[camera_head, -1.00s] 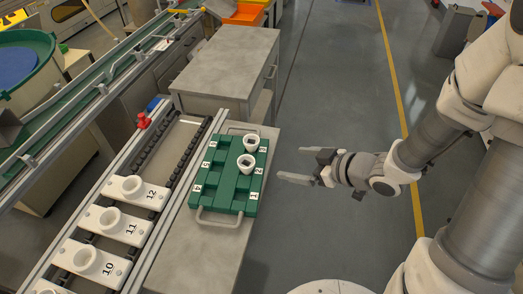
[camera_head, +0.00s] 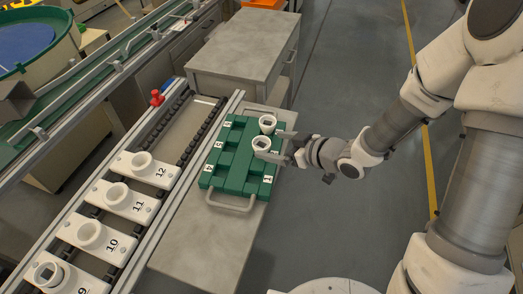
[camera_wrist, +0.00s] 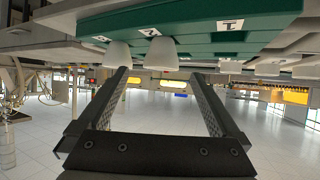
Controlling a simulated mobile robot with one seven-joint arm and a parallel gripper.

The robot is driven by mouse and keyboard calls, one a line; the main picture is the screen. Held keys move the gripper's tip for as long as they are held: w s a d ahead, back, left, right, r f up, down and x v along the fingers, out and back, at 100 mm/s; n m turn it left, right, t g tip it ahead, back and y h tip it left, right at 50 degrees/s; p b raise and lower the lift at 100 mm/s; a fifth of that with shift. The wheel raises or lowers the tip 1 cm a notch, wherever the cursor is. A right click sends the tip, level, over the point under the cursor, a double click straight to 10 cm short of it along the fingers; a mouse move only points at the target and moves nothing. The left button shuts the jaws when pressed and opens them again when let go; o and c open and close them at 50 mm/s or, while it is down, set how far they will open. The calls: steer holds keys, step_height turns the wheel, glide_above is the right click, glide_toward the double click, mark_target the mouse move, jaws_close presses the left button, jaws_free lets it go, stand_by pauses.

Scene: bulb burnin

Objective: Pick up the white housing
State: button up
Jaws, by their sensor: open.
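Two white cup-shaped housings stand in the green tray: the nearer one (camera_head: 262,146) and the farther one (camera_head: 267,124). My gripper (camera_head: 274,146) is open at the tray's right edge, its fingers pointing left toward the nearer housing. In the wrist view, which looks upside down, the nearer housing (camera_wrist: 161,54) lies between the lines of the open fingers (camera_wrist: 159,76). The farther housing (camera_wrist: 118,54) lies close to the left fingertip. Whether any finger touches a housing cannot be told. Nothing is held.
The green tray (camera_head: 233,185) with a front handle rests on a grey bench (camera_head: 215,235). To its left runs a conveyor with several numbered white plates (camera_head: 130,205) carrying round sockets. A grey cabinet (camera_head: 240,50) stands behind. Open floor lies to the right.

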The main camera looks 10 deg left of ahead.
mark_target(258, 143)
steer(key=shift+b+x, duration=0.8)
steer(key=shift+x, duration=1.95)
steer(key=shift+s+f, duration=0.15)
steer(key=c, duration=1.4)
